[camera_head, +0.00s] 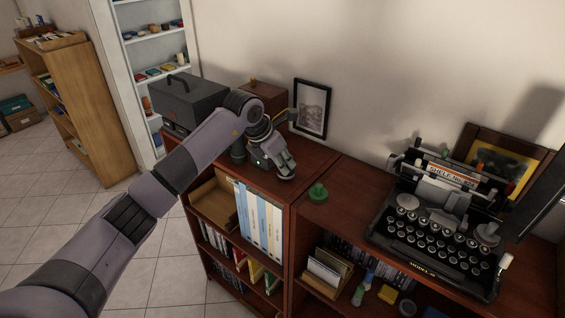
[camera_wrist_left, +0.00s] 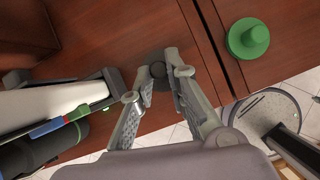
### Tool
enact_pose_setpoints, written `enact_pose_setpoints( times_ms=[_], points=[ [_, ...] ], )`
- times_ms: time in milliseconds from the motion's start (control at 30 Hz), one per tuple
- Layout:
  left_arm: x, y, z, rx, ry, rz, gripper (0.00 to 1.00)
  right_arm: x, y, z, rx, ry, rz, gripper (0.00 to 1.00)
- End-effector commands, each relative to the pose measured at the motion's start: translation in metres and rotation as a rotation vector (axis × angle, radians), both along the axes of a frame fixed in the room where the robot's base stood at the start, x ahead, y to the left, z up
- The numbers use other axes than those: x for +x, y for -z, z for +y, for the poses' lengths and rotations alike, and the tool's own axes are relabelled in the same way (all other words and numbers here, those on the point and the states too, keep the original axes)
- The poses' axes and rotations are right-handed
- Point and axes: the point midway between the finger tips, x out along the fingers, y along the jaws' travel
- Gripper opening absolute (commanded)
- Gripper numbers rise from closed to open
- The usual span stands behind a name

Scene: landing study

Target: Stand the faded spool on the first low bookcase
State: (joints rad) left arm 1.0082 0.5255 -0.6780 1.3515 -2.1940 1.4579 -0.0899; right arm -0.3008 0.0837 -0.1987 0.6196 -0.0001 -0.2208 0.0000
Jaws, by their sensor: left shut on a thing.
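My left gripper (camera_head: 287,175) is over the top of the left low bookcase (camera_head: 318,160), near its front right corner. In the left wrist view the gripper (camera_wrist_left: 158,72) is shut on a small dark grey round thing (camera_wrist_left: 157,69), which looks like the faded spool. The fingers hide most of it. I cannot tell whether it touches the wood. In the head view the held thing is not clear. The bookcase top also shows in the left wrist view (camera_wrist_left: 110,35). My right gripper is not in view.
A green knobbed piece (camera_head: 318,192) stands just right of the seam, on the right bookcase. A black typewriter (camera_head: 430,235) stands farther right. A grey toolbox (camera_head: 188,100), a wooden box (camera_head: 264,94) and a picture frame (camera_head: 312,108) stand behind.

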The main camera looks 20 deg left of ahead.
Motion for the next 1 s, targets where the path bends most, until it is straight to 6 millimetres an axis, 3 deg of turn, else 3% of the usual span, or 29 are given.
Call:
enact_pose_setpoints(
  times_ms=[100,400,433,700,1000],
  points=[
    [-0.0005,0.0110,-0.0003,0.000,0.001,0.000,0.00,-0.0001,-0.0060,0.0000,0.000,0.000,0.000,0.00],
    [-0.0001,0.0151,0.0001,0.000,0.001,-0.001,0.00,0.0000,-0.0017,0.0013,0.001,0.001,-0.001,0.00],
    [-0.0001,0.0143,0.0001,0.000,0.001,-0.001,0.16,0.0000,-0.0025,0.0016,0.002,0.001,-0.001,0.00],
    [-0.0002,0.0138,0.0002,0.000,0.001,0.000,0.34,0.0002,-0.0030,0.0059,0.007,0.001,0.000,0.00],
    [-0.0002,0.0129,0.0002,-0.001,0.000,-0.001,0.35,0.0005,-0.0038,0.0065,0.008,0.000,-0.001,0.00]
  ],
)
